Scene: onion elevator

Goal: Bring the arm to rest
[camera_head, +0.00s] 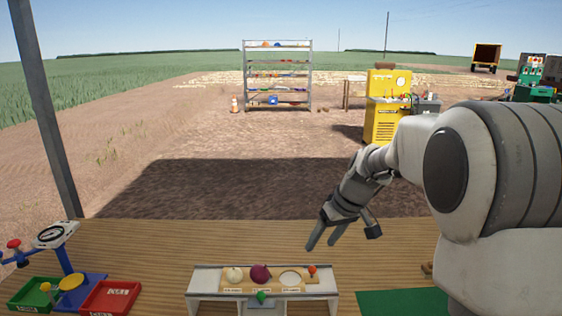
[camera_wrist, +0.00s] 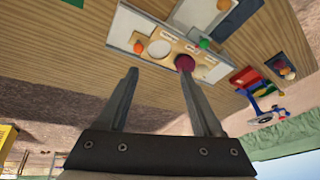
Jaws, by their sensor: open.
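My gripper (camera_head: 324,240) is raised above the wooden table (camera_head: 380,262), to the right of and above the white stand. Its two fingers are spread with nothing between them, as the wrist view (camera_wrist: 160,82) also shows. My arm reaches in from the right side of the head view and bends down to the gripper. The white stand (camera_head: 207,283) carries a wooden board with a white onion (camera_head: 234,274), a red onion (camera_head: 260,274) and an empty-looking pale round spot (camera_head: 291,277). The red onion also shows in the wrist view (camera_wrist: 185,63).
A blue scale (camera_head: 67,262) with a red tray (camera_head: 110,298) and a green tray (camera_head: 33,292) stands at the left. A green mat (camera_head: 395,301) lies at the right. A shelf rack (camera_head: 277,75) and a yellow machine (camera_head: 383,118) stand far beyond the table. A post (camera_head: 48,110) rises at the left.

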